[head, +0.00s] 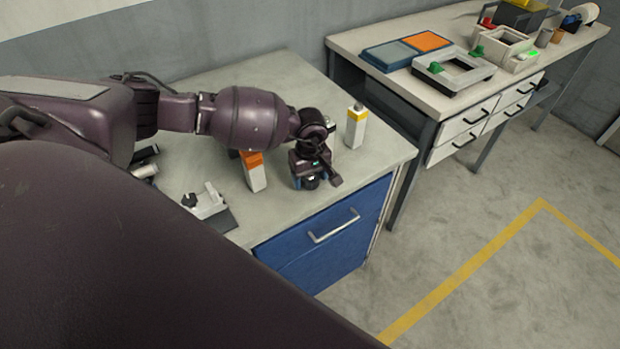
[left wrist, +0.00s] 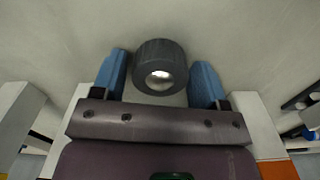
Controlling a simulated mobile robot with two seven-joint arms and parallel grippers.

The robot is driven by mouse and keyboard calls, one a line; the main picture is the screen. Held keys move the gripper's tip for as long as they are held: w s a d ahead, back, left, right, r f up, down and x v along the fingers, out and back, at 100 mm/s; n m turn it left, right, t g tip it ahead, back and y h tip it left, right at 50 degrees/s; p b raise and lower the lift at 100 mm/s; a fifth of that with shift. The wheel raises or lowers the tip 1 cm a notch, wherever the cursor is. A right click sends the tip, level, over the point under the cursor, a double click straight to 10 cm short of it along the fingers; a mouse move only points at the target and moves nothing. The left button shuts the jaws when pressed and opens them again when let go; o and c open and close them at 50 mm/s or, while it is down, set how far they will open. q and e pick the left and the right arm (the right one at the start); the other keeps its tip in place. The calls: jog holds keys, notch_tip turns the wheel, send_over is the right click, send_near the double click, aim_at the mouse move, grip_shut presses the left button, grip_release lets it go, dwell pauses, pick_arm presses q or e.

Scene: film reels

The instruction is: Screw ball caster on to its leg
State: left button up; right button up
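My left gripper (head: 311,184) points down at the benchtop near its front edge. In the left wrist view its blue fingers (left wrist: 159,82) stand on either side of a dark, round ball caster (left wrist: 160,48) with a shiny ball facing the camera. Narrow gaps show beside the caster, so the fingers look open around it. A white leg with an orange band (head: 255,172) stands upright just left of the gripper. A white leg with a yellow band (head: 355,131) stands to the right, with a grey piece on top. Another white piece behind the gripper is mostly hidden.
A small white fixture with a dark base (head: 212,210) lies on the bench to the left. The blue drawer front (head: 330,235) is below the bench edge. A second table (head: 360,42) at the back right holds trays and frames. My arm covers much of the bench.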

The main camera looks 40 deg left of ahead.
aim_at(310, 176)
pick_arm(q)
jog(key=c, duration=0.7)
jog(key=shift+r, duration=0.3)
jog(key=shift+r+b, duration=0.5)
jog(key=shift+r, duration=9.2)
pick_arm(e)
jog(key=shift+s+f, duration=0.6)
jog(key=shift+f, duration=0.35)
